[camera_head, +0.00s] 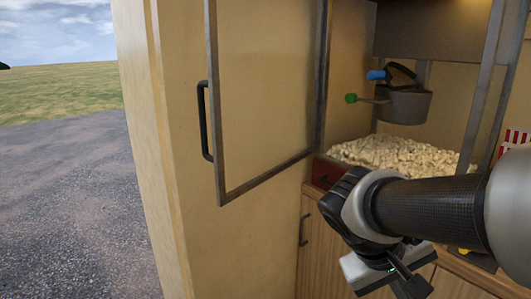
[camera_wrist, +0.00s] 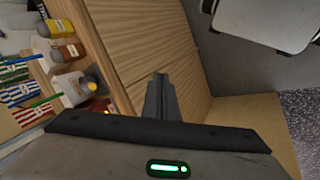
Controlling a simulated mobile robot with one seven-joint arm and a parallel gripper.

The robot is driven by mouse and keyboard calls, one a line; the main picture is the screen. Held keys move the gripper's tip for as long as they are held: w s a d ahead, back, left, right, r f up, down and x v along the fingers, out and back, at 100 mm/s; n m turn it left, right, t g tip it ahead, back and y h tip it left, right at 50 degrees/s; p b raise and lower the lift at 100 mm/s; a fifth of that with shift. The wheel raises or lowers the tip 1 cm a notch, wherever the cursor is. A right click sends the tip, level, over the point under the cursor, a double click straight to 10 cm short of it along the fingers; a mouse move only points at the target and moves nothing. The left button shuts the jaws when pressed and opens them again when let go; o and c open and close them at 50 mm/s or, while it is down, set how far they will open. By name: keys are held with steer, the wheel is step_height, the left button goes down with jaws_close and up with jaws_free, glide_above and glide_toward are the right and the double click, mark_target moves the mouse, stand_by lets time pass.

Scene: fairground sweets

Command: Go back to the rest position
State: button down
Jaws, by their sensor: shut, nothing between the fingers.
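My gripper (camera_wrist: 160,98) is shut and empty. In the wrist view its dark fingers lie together in front of a wooden cabinet front (camera_wrist: 120,50). In the head view my arm comes in from the right, and the gripper (camera_head: 408,282) hangs low in front of the cabinet (camera_head: 325,245), below the popcorn machine. The fingertips are small there and partly hidden by the wrist.
The popcorn machine's framed door (camera_head: 270,90) stands open, with a black handle (camera_head: 204,120). Inside are a kettle (camera_head: 405,106) and popcorn (camera_head: 400,153). Bottles (camera_wrist: 72,88) and striped boxes (camera_wrist: 18,94) stand on the counter. Paved ground (camera_head: 70,215) at left is clear.

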steer(key=s+a+r+t+y+p, duration=0.1)
steer(key=s+a+r+t+y, duration=0.15)
steer(key=a, duration=0.25)
steer(key=s+a+r+t+y, duration=0.1)
steer(key=s+a+r+y, duration=0.1)
steer(key=a+r+y, duration=0.3)
step_height(320, 180, up, 18)
steer(key=p, duration=2.1)
steer(key=shift+w+a+r+m+h, duration=0.2)
steer(key=shift+w+m+h, duration=0.05)
steer(key=shift+m+h, duration=0.2)
steer(key=shift+f, duration=0.1)
